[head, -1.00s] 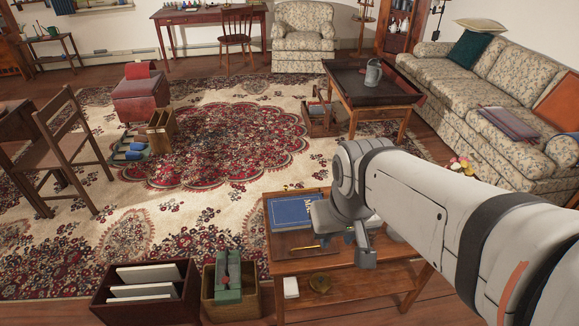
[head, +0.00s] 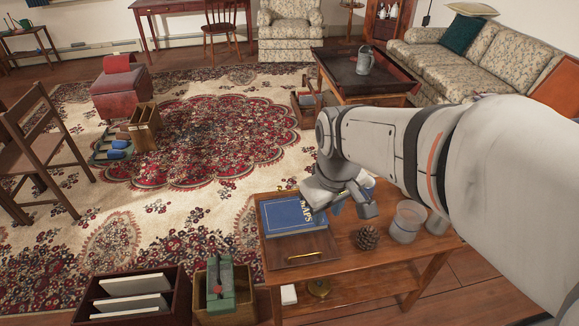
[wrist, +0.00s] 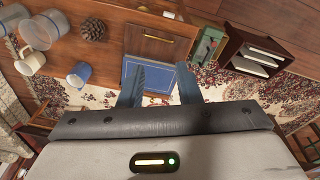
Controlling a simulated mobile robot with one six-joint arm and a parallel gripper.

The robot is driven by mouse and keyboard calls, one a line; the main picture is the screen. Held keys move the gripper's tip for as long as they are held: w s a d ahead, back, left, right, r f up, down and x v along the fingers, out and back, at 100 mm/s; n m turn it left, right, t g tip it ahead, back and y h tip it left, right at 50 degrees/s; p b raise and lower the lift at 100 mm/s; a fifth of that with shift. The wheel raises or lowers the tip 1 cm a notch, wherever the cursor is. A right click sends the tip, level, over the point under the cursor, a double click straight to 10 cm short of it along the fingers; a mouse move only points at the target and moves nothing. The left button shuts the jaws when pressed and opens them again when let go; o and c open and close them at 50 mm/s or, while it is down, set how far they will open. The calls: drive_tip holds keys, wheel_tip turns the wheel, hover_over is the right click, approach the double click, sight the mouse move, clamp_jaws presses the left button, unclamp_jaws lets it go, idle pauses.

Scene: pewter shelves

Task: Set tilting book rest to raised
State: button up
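The book rest (head: 320,246) is a brown wooden board with a brass bar handle (head: 304,255) along its near edge, on the wooden table. It appears to lie flat; its exact tilt is hard to tell. A blue book (head: 285,216) lies on its far part. In the wrist view, the board (wrist: 165,25) and the blue book (wrist: 140,68) show beyond the fingers. My gripper (head: 352,206) is above the table at the right side of the book. Its two fingers (wrist: 158,85) are apart with nothing held between them.
A dark box with white files (head: 133,300) and a box with a green object (head: 222,285) stand at front left. Open rug lies beyond.

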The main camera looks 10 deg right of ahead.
drive_tip(key=w+d+f+n+g+b, duration=0.1)
drive_tip(key=w+f+n+b, duration=0.25)
drive_tip(key=f, duration=0.35)
drive_tip(key=w+f+n+g+b, duration=0.1)
drive_tip(key=w+f+n+b, duration=0.25)
drive_tip(key=f, duration=0.25)
drive_tip(key=n+g+b, duration=0.2)
drive_tip(key=n+b, duration=0.4)
drive_tip(key=n, duration=0.1)
hover_over(314, 257)
drive_tip(key=w+x, duration=0.1)
drive_tip(key=x, duration=0.4)
drive_tip(key=w+x, duration=0.1)
drive_tip(key=x, duration=0.5)
drive_tip(key=w+x, duration=0.1)
drive_tip(key=x, duration=0.5)
drive_tip(key=shift+w+a+f, duration=0.1)
drive_tip(key=shift+w+f, duration=0.1)
drive_tip(key=shift+f, duration=0.35)
drive_tip(key=shift+c, duration=0.2)
clamp_jaws()
